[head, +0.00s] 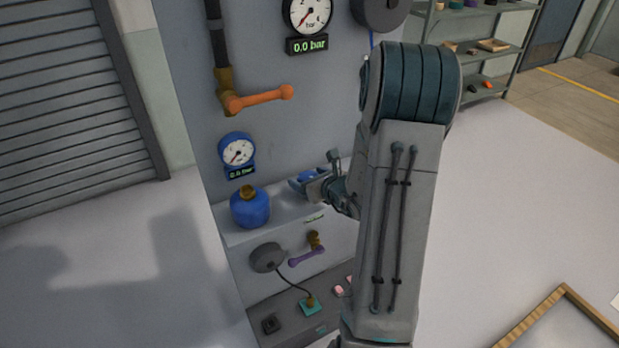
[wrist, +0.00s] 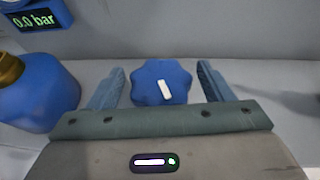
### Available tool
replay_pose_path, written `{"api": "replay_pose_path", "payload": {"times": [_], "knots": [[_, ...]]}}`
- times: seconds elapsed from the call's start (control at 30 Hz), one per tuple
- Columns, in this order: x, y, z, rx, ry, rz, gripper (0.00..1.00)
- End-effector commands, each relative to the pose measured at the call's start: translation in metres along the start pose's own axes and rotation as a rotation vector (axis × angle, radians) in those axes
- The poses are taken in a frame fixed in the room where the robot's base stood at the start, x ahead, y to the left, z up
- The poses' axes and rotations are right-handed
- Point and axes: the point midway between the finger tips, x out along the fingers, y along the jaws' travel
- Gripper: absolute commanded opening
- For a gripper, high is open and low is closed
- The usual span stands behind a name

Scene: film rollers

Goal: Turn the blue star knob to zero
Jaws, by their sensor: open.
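The blue star knob (wrist: 150,84) shows in the wrist view, with a white pointer mark lying slightly tilted on its face. In the head view the knob (head: 307,175) is mostly hidden by my gripper. My gripper (wrist: 164,84) is open, with one finger on each side of the knob; small gaps show between the fingers and the knob. In the head view my gripper (head: 308,184) reaches in from the right at the panel's ledge. A small blue gauge (head: 238,153) with a 0.0 bar display is on the panel to the left.
A blue bottle (head: 250,207) with a brass top stands on the ledge left of the knob. An orange lever (head: 260,97) is above it, a purple lever (head: 307,256) below. A larger gauge (head: 307,14) reads 0.0 bar.

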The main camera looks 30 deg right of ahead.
Motion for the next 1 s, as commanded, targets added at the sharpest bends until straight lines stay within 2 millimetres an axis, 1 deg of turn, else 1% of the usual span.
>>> {"api": "replay_pose_path", "payload": {"times": [0.17, 0.2, 0.27, 0.3, 0.33, 0.67, 0.87, 1.0], "knots": [[-0.0001, 0.0001, 0.0, 0.0, 0.0, 0.0, 0.74], [-0.0001, 0.0001, 0.0, 0.0, 0.0, 0.0, 0.62], [-0.0002, 0.0001, 0.0, 0.0, 0.0, 0.0, 0.46], [-0.0003, 0.0001, 0.0, 0.0, 0.0, 0.0, 0.35], [-0.0003, 0.0001, 0.0, 0.0, 0.0, 0.0, 0.29], [-0.0006, -0.0005, 0.0002, -0.009, 0.0, 0.022, 0.29], [-0.0007, -0.0013, 0.0006, -0.04, 0.0, 0.096, 0.29], [-0.0008, -0.002, 0.0006, -0.075, 0.001, 0.18, 0.29]]}}
